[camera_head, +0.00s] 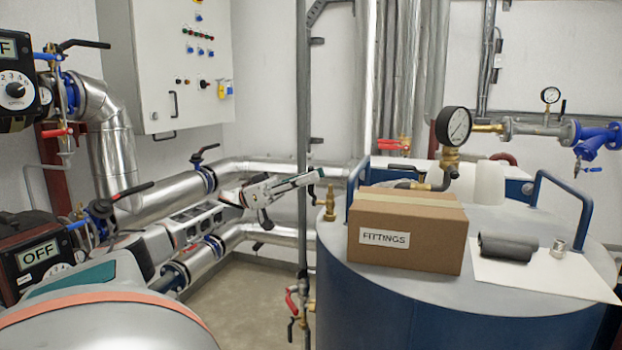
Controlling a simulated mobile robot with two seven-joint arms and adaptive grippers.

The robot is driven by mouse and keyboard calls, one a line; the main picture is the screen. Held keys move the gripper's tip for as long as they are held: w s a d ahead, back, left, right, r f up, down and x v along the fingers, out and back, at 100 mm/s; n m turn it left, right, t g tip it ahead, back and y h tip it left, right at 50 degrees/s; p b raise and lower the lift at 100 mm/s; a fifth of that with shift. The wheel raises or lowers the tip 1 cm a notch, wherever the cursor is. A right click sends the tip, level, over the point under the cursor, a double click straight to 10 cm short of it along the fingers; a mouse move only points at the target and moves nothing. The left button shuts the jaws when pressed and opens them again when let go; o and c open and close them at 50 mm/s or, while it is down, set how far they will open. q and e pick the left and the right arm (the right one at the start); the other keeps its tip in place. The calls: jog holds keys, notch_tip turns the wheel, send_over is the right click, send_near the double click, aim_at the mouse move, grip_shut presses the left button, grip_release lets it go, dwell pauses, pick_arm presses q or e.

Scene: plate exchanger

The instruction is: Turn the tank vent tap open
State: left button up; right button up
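The blue tank with a grey lid (345,262) fills the right side. A small brass fitting (330,205) stands upright on its left rim. Behind the carton, a red lever (388,144) shows by brass parts, and a pressure gauge (453,127) stands on a brass stem. My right gripper is not in view.
A carton labelled FITTINGS (408,232) stands on the lid, blocking the view behind. Blue handles (583,215), a white sheet (530,272), a dark roll (505,246) and a small metal part (558,248) are there too. A vertical pipe (303,110) runs close to my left gripper.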

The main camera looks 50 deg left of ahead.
pick_arm(q)
jog(key=v, duration=1.2)
dwell(0.5)
jog(key=shift+s+r, duration=0.1)
dwell(0.4)
